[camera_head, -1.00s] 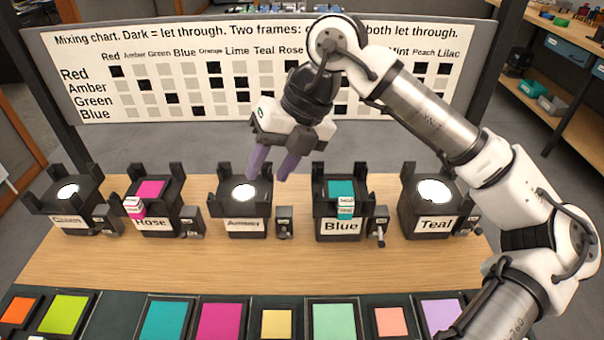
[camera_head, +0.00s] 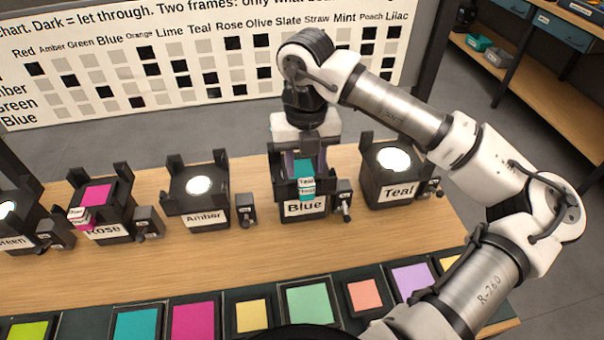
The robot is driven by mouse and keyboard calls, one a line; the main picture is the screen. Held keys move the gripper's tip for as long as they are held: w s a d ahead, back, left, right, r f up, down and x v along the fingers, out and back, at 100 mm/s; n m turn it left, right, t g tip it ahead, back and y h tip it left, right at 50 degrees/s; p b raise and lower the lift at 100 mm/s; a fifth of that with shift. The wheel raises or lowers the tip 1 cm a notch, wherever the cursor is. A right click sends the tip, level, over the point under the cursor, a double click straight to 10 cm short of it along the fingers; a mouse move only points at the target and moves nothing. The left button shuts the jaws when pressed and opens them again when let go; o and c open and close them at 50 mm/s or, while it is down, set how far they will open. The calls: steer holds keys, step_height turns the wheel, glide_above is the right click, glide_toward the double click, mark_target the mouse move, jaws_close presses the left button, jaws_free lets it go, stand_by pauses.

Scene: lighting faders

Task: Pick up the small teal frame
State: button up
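A teal frame (camera_head: 302,169) with small white tags on its front sits in the holder on the lamp box labelled Blue (camera_head: 304,208). My gripper (camera_head: 305,168) points down over this box. Its two purple fingers are apart, one on each side of the teal in the picture. The fingertips are partly hidden by the holder posts, and I cannot tell whether they touch the frame. A second teal frame (camera_head: 135,324) lies in the dark tray at the front, cut by the bottom edge.
Lamp boxes labelled Amber (camera_head: 205,217), Teal (camera_head: 398,191) and Rose (camera_head: 104,230) stand on the wooden table (camera_head: 240,262), with small switch boxes beside them. Holder posts rise around each lamp. Several coloured frames lie along the front. The mixing chart (camera_head: 130,92) stands behind.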

mark_target(306, 179)
step_height(306, 179, down, 5)
steer(key=shift+r+p, duration=0.1)
steer(key=shift+p, duration=0.6)
steer(key=c, duration=0.8)
step_height(306, 179, up, 20)
steer(key=b, duration=0.2)
